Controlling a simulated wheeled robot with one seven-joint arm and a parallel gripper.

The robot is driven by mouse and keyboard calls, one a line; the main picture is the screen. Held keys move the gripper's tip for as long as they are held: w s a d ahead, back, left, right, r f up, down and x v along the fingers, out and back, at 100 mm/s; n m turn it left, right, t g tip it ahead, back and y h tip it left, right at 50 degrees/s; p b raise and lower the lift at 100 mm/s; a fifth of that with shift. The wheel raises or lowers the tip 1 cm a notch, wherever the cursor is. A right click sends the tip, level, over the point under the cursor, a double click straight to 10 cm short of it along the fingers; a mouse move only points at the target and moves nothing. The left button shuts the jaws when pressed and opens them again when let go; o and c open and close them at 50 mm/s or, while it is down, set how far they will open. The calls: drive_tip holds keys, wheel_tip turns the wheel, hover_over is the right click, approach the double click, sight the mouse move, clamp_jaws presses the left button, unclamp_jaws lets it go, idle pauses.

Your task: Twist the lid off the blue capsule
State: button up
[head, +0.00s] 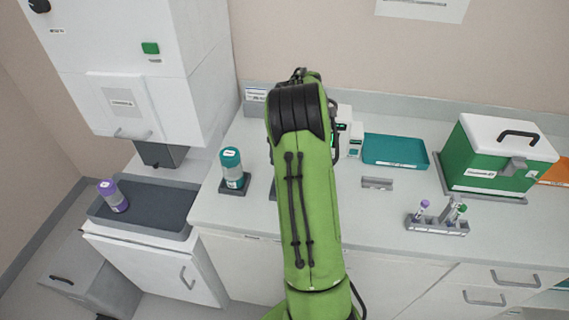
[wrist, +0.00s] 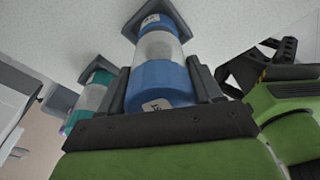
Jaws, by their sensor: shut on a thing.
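The blue capsule (wrist: 158,47) shows in the wrist view, with a clear middle and blue ends. Its far end sits in a dark square holder (wrist: 133,22) on the pale counter. The blue lid (wrist: 158,84) is at the near end, with a small white label on it, and is seated on the body with no gap that I can see. My gripper (wrist: 159,74) is shut on the lid, one dark finger on each side. In the head view my green arm hides the capsule and the gripper.
A teal-lidded capsule (head: 232,168) stands in its own holder to the left. A purple-lidded capsule (head: 112,196) leans in a dark tray (head: 160,207). To the right are a teal tray (head: 394,150), a tube rack (head: 437,226) and a green box (head: 492,160).

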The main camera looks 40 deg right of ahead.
drive_tip(key=shift+r+p, duration=2.45)
drive_tip(key=shift+r, duration=1.05)
drive_tip(key=shift+f, duration=0.1)
